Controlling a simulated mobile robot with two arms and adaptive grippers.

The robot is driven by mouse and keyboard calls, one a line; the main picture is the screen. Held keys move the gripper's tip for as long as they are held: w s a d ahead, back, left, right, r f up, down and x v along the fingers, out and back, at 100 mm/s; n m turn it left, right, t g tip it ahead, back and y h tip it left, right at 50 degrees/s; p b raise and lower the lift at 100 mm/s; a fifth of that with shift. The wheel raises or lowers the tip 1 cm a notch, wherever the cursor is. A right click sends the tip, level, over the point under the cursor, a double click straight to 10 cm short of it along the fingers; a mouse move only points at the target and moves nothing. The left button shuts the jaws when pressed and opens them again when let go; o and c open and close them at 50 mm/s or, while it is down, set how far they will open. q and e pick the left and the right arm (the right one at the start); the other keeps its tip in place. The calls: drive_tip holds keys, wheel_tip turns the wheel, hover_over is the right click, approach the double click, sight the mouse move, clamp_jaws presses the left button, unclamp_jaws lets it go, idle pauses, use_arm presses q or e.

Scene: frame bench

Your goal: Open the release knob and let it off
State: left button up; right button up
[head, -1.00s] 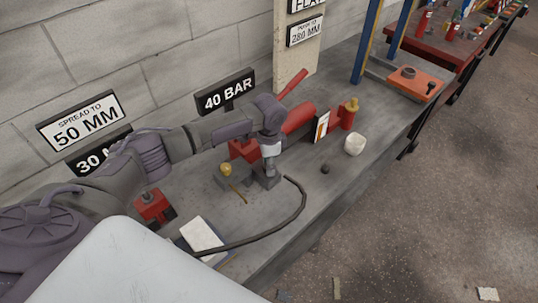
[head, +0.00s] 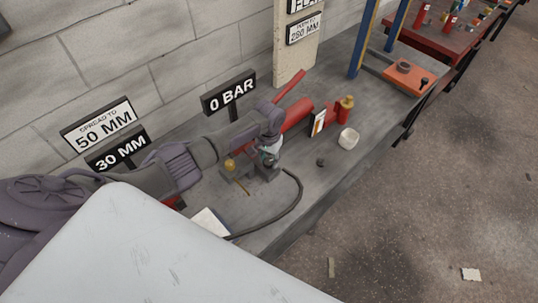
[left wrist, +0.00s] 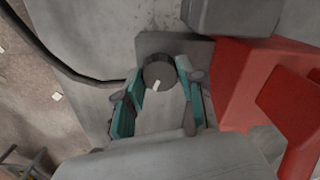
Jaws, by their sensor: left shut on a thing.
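The release knob (left wrist: 152,70) is a dark round knob with a white mark, in the upper middle of the left wrist view. My left gripper (left wrist: 160,82) is shut on it, with a teal-padded finger on either side. In the head view my left gripper (head: 270,157) reaches down at the pump's near end and hides the knob. The red pump (head: 297,114) lies on the bench with its red lever (head: 290,88) raised at an angle. A black sign (head: 229,93) behind it reads 0 BAR. My right gripper is not in view.
A black hose (head: 293,205) curves over the grey bench. A brass-topped part (head: 230,165) stands left of the gripper. A white lump (head: 348,138) and a small dark knob-like piece (head: 320,162) lie to the right. Signs reading 30 MM (head: 118,152) and SPREAD TO 50 MM (head: 99,124) stand behind.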

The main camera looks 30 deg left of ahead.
sight(269, 161)
use_arm(q)
drive_tip(key=shift+n+p, duration=0.35)
drive_tip(key=shift+n, duration=0.35)
drive_tip(key=o, duration=1.1)
drive_tip(key=shift+o, duration=0.2)
wheel_tip(269, 161, up, 12)
